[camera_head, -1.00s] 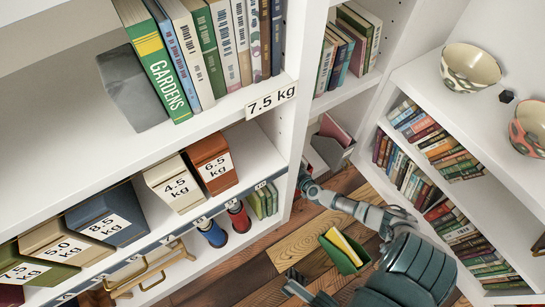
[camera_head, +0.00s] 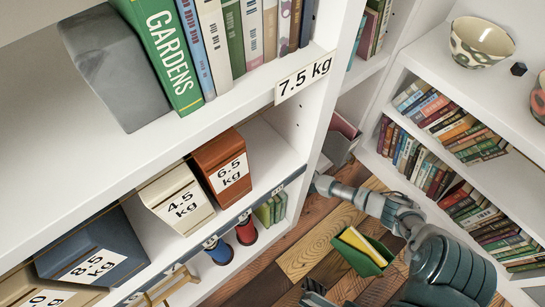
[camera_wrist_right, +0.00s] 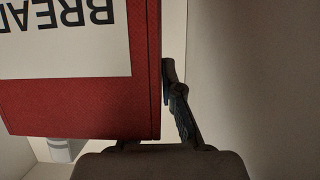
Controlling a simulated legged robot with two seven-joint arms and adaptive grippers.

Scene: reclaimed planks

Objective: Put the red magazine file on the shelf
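In the right wrist view a red magazine file (camera_wrist_right: 80,105) fills the left side, close up. It has a white label with upside-down black letters, cut off by the frame. My right gripper (camera_wrist_right: 168,85) has one finger against the file's right edge; the other finger is hidden behind the red face. It looks shut on that wall. In the head view I cannot make out the red file. One teal arm of mine reaches left, and its end is hidden by the shelf upright. The white shelf (camera_head: 190,137) stands at left. I do not see my left gripper.
The upper shelf holds a row of books with a green GARDENS book (camera_head: 160,55), and a grey slanted block (camera_head: 108,65) beside it. Boxes with kg labels stand below. A green bin (camera_head: 356,257) is on the wooden floor. A low bookcase (camera_head: 420,70) with bowls stands right.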

